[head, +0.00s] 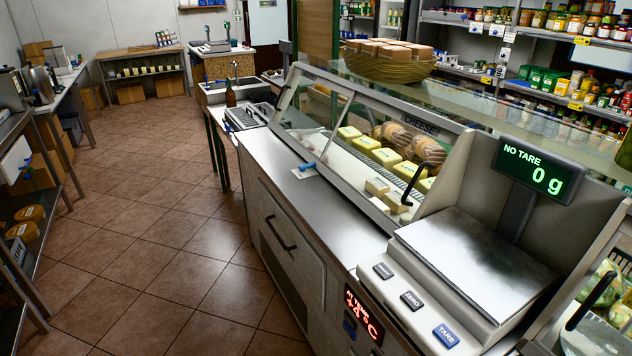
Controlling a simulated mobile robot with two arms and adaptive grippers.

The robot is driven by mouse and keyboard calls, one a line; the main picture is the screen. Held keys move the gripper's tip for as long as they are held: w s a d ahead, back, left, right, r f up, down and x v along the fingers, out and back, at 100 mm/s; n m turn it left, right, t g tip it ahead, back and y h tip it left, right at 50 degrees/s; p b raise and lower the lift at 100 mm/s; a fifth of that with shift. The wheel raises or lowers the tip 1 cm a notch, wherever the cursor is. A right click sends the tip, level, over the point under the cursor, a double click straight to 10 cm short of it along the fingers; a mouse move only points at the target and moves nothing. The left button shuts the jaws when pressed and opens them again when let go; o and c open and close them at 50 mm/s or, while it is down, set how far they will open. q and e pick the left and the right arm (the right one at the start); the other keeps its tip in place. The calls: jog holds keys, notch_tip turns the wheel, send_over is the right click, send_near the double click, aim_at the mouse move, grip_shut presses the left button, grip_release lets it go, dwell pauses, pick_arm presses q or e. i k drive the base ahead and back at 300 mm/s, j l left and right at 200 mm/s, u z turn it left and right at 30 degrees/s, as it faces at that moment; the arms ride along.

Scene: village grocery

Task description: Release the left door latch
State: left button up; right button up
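The glass cheese display case (345,130) runs along the counter from the upper middle towards the scale. Its slanted clear door panel has a black bar handle (414,184) near the right end. A small blue-tipped piece (307,167) sits at the lower edge of the panel, towards its left, beside a small pale plate or card. It may be the latch, but it is too small to tell, and I cannot tell whether it is fastened. Neither of my grippers is in view.
A scale (480,262) reading 0 g stands on the counter at the right. The steel counter top (318,205) before the case is bare. A cabinet front with a black handle (279,233) is below. The tiled floor (150,230) at left is clear. A basket (388,64) sits on top.

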aim_at(302, 167)
jog(key=i+j, duration=0.15)
jog(key=i, duration=0.15)
jog(key=i+j, duration=0.15)
jog(key=i, duration=0.2)
jog(key=i+j+z, duration=0.1)
jog(key=i+j, duration=0.35)
jog(key=i+j+z, duration=0.1)
jog(key=i+j, duration=0.3)
jog(key=j, duration=0.2)
jog(key=i+j, duration=0.4)
jog(key=j, duration=0.2)
jog(key=l+z, duration=0.05)
